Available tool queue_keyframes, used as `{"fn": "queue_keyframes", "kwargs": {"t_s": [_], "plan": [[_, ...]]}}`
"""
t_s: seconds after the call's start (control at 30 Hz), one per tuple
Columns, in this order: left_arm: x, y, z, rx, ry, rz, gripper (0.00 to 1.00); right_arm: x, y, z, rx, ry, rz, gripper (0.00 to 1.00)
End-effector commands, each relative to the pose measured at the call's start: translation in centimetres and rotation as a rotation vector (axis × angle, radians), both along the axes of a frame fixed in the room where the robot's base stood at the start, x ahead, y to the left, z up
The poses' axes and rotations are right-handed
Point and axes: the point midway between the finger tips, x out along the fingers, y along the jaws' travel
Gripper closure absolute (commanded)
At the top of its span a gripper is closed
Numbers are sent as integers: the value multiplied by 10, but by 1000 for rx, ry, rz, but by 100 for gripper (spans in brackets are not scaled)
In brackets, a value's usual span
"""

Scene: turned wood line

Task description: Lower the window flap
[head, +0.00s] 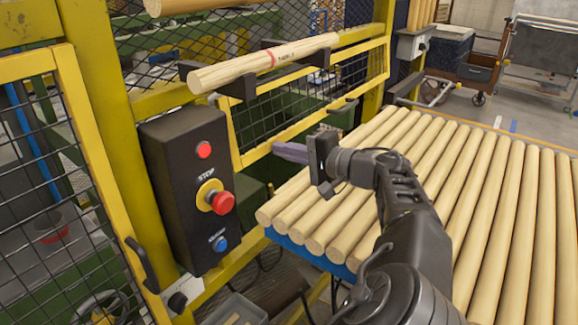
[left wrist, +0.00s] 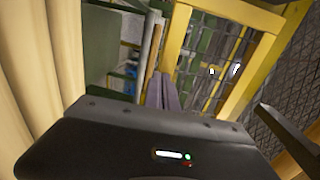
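The window flap looks to be the yellow-framed mesh panel (head: 309,112) set in the machine guard, behind a marked wood rod. Its yellow frame and mesh also show in the left wrist view (left wrist: 177,38). I cannot tell how far it is raised. My left gripper (head: 290,152) reaches in above the row of rods, its purple fingers pointing left close to the panel's lower rail. In the left wrist view the fingers (left wrist: 162,92) lie side by side with nothing visible between them. Whether they touch the rail is unclear. My right gripper is not in view.
A black control box (head: 188,190) with a red stop button stands left of the panel. The marked rod (head: 262,64) rests on dark brackets. Several wood rods (head: 490,200) lie under and right of my arm. A mesh door (head: 60,190) is at the left.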

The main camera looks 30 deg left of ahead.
Motion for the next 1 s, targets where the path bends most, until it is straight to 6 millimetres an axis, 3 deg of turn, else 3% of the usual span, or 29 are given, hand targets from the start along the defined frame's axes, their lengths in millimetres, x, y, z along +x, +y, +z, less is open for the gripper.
{"fn": "queue_keyframes", "kwargs": {"t_s": [0.03,0.33,1.0], "plan": [[1,5,-7,33,1,6,100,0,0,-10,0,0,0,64],[5,22,-7,42,-4,4,100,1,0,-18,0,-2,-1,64],[6,25,-6,42,-3,5,100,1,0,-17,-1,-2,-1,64]]}}
